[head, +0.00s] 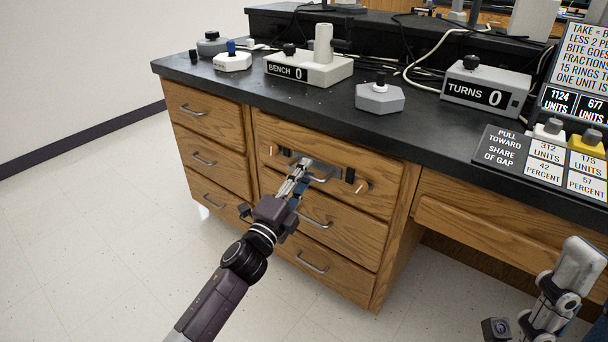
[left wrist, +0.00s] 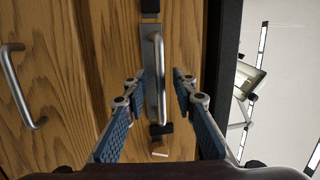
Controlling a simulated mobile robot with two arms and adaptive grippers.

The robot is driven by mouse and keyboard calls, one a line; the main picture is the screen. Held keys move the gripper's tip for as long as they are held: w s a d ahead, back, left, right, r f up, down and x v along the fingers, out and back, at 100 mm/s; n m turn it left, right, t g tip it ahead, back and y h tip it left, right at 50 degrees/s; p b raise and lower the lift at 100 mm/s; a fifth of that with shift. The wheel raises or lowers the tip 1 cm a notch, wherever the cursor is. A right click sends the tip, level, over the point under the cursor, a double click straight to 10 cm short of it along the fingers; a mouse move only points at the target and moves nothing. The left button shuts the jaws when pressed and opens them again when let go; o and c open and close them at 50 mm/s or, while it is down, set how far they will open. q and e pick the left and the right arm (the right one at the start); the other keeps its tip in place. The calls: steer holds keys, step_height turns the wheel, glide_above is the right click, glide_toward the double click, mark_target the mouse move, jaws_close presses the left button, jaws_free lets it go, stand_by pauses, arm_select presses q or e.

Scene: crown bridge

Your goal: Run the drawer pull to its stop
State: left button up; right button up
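The drawer pull (left wrist: 157,75) is a grey metal bar handle on a metal plate, on the wide top wooden drawer (head: 384,194). In the head view the pull (head: 325,179) is partly covered by my left gripper (head: 301,168). In the left wrist view my left gripper (left wrist: 159,78) is open, one finger on each side of the pull, with gaps visible. The drawer front looks flush with the cabinet. My right gripper (head: 578,262) is at the lower right, away from the drawer; its opening is unclear.
Black blocks (head: 350,175) and a small white marker (head: 362,188) are beside the pull. Other drawers (head: 212,118) have similar handles. The black benchtop (head: 225,79) holds a "BENCH 0" box (head: 315,71), a hexagonal knob unit (head: 380,98) and a "TURNS 0" box (head: 487,88). Floor (head: 90,220) at left is clear.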

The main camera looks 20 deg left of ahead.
arm_select(q)
steer(key=v, duration=1.2)
stand_by(0.3)
